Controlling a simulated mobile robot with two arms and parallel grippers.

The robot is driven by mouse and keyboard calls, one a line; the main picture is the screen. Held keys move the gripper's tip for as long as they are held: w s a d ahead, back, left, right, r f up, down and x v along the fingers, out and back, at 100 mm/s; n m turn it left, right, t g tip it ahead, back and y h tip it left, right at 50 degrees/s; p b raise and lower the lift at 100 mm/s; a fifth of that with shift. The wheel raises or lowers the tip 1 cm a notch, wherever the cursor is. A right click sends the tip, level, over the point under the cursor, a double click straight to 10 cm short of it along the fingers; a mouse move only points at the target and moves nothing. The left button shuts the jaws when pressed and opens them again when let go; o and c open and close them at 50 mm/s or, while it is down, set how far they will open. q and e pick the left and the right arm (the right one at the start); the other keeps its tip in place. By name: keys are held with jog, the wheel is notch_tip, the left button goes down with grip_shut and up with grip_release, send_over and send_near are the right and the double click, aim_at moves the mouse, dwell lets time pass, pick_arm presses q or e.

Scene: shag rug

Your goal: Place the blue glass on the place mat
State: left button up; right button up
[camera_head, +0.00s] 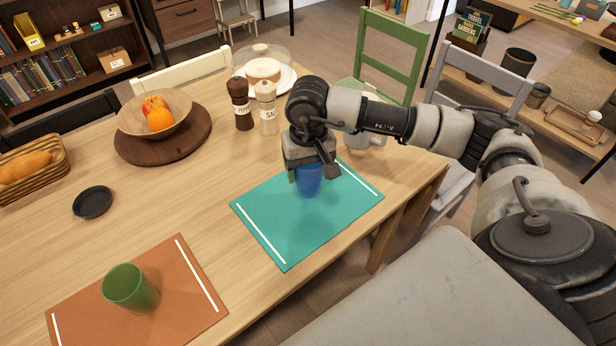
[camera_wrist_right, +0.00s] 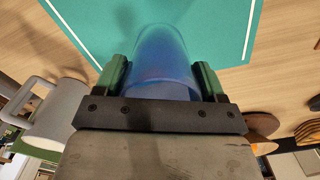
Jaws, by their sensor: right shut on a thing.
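The blue glass (camera_head: 308,181) is held by my right gripper (camera_head: 307,170) over the far part of the teal place mat (camera_head: 290,235). In the right wrist view the blue glass (camera_wrist_right: 162,62) sits between the two green-padded fingers (camera_wrist_right: 162,80), which are shut on its sides. Teal mat (camera_wrist_right: 215,22) shows beyond it. Whether the glass base touches the mat or is slightly above it I cannot tell. An orange place mat (camera_head: 190,290) with a green glass (camera_head: 130,288) on it lies at the lower left. My left gripper is not in view.
Pepper and salt mills (camera_head: 241,104) and a covered cake (camera_head: 263,72) stand at the back. A fruit bowl (camera_head: 154,113) on a round board, a bread basket (camera_head: 36,170) and a black dish (camera_head: 92,202) are on the left. A light mug (camera_head: 362,137) stands behind my right arm.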

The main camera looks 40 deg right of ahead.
aim_at(308, 182)
jog(key=shift+w+f, duration=0.15)
notch_tip(308, 182, down, 4)
jog(key=shift+r, duration=0.1)
jog(key=shift+f, duration=0.2)
jog(key=o, duration=1)
jog(key=shift+r, duration=0.1)
